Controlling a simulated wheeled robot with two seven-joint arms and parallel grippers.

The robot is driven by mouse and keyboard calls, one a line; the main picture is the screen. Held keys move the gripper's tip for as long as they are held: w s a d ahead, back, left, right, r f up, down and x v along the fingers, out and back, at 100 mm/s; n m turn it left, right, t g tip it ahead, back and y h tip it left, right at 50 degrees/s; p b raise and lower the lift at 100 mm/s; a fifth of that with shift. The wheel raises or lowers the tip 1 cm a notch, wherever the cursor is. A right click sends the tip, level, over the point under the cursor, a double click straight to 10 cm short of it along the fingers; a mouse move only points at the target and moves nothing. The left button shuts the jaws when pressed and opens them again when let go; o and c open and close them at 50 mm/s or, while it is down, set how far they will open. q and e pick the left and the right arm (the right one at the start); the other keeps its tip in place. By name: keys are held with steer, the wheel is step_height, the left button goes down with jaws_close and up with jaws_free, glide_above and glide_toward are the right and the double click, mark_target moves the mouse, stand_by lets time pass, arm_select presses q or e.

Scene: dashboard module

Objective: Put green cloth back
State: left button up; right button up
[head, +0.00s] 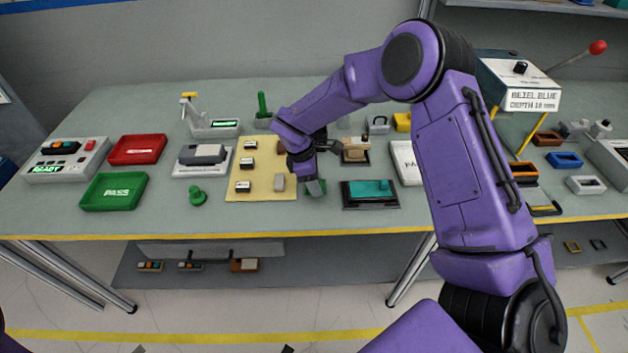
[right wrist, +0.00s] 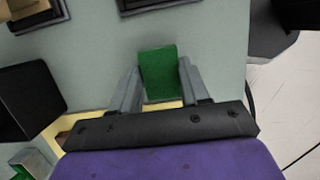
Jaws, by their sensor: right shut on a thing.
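My right gripper (head: 313,183) reaches down over the bench, just right of the yellow board. In the right wrist view the right gripper (right wrist: 158,92) is shut on a small green piece, which I take for the green cloth (right wrist: 158,72). The cloth stands out between the two grey fingers. In the head view the cloth is small and partly hidden by the gripper, and I cannot tell whether it touches the bench. A black tray (head: 370,203) with a teal pad (head: 370,190) on it lies to the right of the gripper. My left gripper is not in view.
The yellow board (head: 262,168) holds several small blocks. A green knob (head: 197,196), a green tray (head: 114,191) and a red tray (head: 138,149) are to the left. The bench's front strip is clear.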

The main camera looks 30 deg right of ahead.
steer(key=shift+f, duration=0.9)
steer(key=shift+f+b, duration=0.2)
steer(key=shift+b, duration=0.1)
steer(key=o, duration=1)
steer(key=shift+r, duration=0.1)
steer(key=shift+r+p, duration=0.2)
steer(key=shift+p, duration=0.2)
steer(key=shift+w+a+r+b, duration=0.15)
steer(key=shift+r+b, duration=0.15)
steer(key=b+v, duration=0.2)
steer(key=v, duration=0.9)
steer(key=shift+r+b, duration=0.15)
steer(key=shift+b, duration=0.2)
